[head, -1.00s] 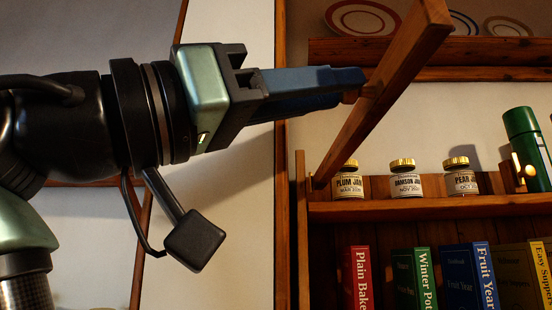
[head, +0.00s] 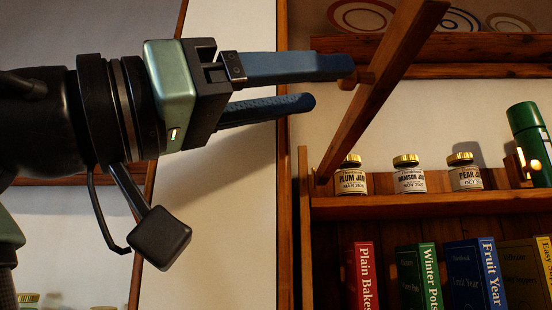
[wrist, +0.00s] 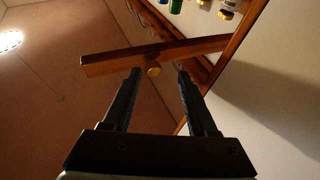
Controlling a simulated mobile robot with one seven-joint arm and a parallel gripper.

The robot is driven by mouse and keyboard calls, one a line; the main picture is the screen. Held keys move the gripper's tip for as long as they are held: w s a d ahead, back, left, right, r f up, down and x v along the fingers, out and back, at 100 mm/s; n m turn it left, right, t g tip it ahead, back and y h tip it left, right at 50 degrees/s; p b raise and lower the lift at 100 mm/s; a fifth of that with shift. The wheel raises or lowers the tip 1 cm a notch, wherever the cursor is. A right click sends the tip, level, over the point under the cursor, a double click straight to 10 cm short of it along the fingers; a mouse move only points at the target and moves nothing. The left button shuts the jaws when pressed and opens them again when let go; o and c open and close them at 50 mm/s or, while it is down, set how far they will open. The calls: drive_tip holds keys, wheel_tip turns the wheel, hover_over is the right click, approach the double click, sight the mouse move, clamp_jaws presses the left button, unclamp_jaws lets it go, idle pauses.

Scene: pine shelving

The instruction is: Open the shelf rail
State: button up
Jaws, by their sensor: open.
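The shelf rail (head: 385,85) is a wooden bar that stands swung out from the shelf. Its lower end in the head view is at the shelf's left post, above the jam shelf. In the wrist view the rail (wrist: 160,55) crosses ahead of the fingers.
Plum, damson and pear jam jars (head: 409,177) and a green flask (head: 528,143) stand on the shelf (head: 430,207). Books (head: 420,278) are below. Plates (head: 450,22) stand on the upper shelf. Pale wall lies left of the post (head: 304,200).

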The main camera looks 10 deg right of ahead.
drive_tip(key=b+v, duration=0.4)
drive_tip(key=v, duration=0.7)
